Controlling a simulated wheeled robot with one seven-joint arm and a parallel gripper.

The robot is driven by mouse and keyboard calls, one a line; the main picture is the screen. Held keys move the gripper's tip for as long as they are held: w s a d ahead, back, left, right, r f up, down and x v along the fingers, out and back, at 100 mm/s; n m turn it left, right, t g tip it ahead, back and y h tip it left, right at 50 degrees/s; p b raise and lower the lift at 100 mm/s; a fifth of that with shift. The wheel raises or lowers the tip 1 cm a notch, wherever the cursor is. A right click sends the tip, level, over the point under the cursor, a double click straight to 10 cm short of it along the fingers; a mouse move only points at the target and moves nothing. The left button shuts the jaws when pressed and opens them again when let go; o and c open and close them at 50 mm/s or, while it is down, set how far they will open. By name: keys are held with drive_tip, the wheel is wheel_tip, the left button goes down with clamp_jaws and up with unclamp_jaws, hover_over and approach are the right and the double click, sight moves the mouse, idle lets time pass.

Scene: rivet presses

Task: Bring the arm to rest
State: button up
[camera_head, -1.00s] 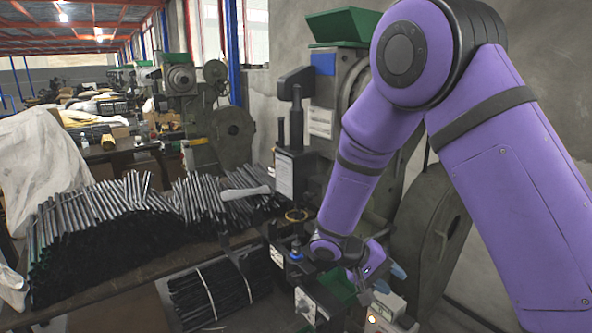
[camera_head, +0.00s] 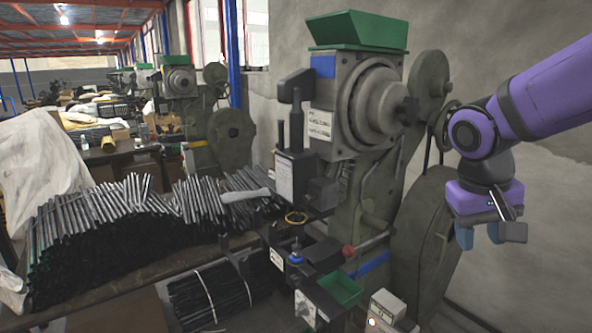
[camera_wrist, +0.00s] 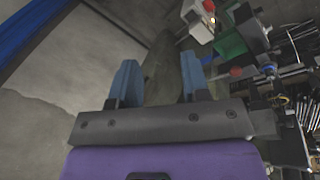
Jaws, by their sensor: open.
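My purple arm reaches in from the right edge in the head view. My gripper (camera_head: 479,236) hangs at the right, in front of the grey wall and beside the press's large lower wheel. Its two blue fingers point down and stand apart. In the wrist view the two blue fingers of my gripper (camera_wrist: 158,85) are spread wide with nothing held between them. The green-grey rivet press (camera_head: 385,120) stands left of my gripper, with clear space between them at the height of the upper wheel. The fingertips are partly hidden by the gripper body in the head view.
A green hopper (camera_head: 357,30) tops the press. A small green tray (camera_head: 341,288) and a white box with a lit button (camera_head: 385,308) sit low at its front. Bundles of dark rods (camera_head: 100,240) cover the table at left. The wall side at right is free.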

drive_tip(key=s+d+r+t+y, duration=0.1)
drive_tip(key=s+r+t, duration=0.3)
drive_tip(key=s, duration=0.7)
drive_tip(key=shift+r+n+t+y, duration=0.4)
drive_tip(key=shift+r+y, duration=0.5)
drive_tip(key=shift+r, duration=0.25)
